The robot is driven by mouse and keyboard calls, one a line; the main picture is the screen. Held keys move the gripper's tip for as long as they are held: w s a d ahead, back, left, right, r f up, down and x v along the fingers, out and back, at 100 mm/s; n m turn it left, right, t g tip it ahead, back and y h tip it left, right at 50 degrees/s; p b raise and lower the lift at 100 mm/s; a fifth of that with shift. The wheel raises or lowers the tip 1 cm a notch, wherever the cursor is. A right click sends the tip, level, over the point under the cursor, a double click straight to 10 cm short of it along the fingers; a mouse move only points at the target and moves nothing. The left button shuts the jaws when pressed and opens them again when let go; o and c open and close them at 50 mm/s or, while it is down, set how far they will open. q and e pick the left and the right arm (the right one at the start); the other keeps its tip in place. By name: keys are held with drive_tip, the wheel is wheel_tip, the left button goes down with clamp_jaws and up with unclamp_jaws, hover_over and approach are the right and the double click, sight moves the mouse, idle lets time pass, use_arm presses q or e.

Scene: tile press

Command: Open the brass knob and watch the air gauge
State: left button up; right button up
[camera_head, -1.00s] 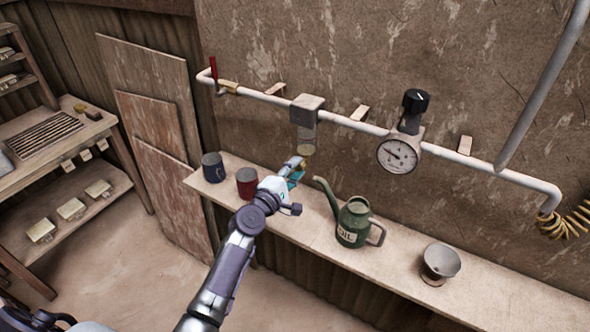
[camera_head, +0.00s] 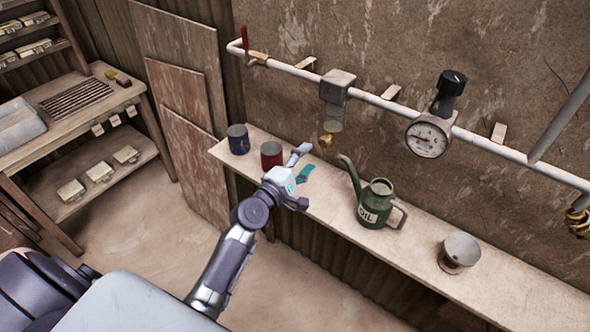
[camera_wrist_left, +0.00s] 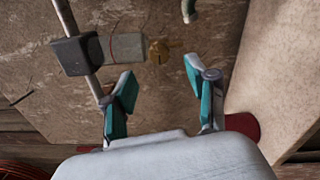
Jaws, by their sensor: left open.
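A small brass knob (camera_head: 325,140) sits under the clear bowl of a grey block unit (camera_head: 337,88) on the wall pipe. In the left wrist view the knob (camera_wrist_left: 159,51) shows beyond and between my fingertips, not touched. My left gripper (camera_head: 303,163) is open and empty, a little below and left of the knob in the head view. Its teal-padded fingers (camera_wrist_left: 160,78) are spread apart. The round white air gauge (camera_head: 427,138) hangs on the pipe to the right, under a black knob (camera_head: 452,83). Its needle appears to point left; the numbers are too small to read.
A red-handled valve (camera_head: 246,42) is at the pipe's left end.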

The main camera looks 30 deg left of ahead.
use_arm(q)
drive_tip(key=s, duration=0.3)
drive_tip(key=s+a, duration=0.1)
drive_tip(key=s, duration=0.1)
drive_tip(key=shift+s, duration=0.2)
idle(0.9)
drive_tip(key=s+d+f+m+g+y+b, duration=0.1)
drive_tip(key=s+f+m+g, duration=0.25)
drive_tip(key=f, duration=0.95)
drive_tip(key=s+f+m+g+b, duration=0.15)
drive_tip(key=s+f, duration=0.35)
drive_tip(key=f, duration=0.7)
drive_tip(key=s+d+f+m+g+y+b, duration=0.1)
drive_tip(key=s+f+m+g, duration=0.3)
drive_tip(key=f, duration=0.9)
drive_tip(key=s+f+m+g+b, duration=0.1)
drive_tip(key=s+f+m+g, duration=0.1)
drive_tip(key=s+f+m, duration=0.2)
drive_tip(key=s+f+m+g+b, duration=0.1)
drive_tip(key=s+f+m+g, duration=0.2)
drive_tip(key=s+f, duration=0.7)
drive_tip(key=s+f+m+g+y+b, duration=0.1)
drive_tip(key=s+f+m, duration=0.4)
drive_tip(key=s, duration=1.4)
wheel_tip(320, 180, down, 3)
drive_tip(key=shift+s+a+r+g, duration=0.1)
drive_tip(key=shift+s+a+g, duration=0.15)
drive_tip(key=shift+g, duration=0.65)
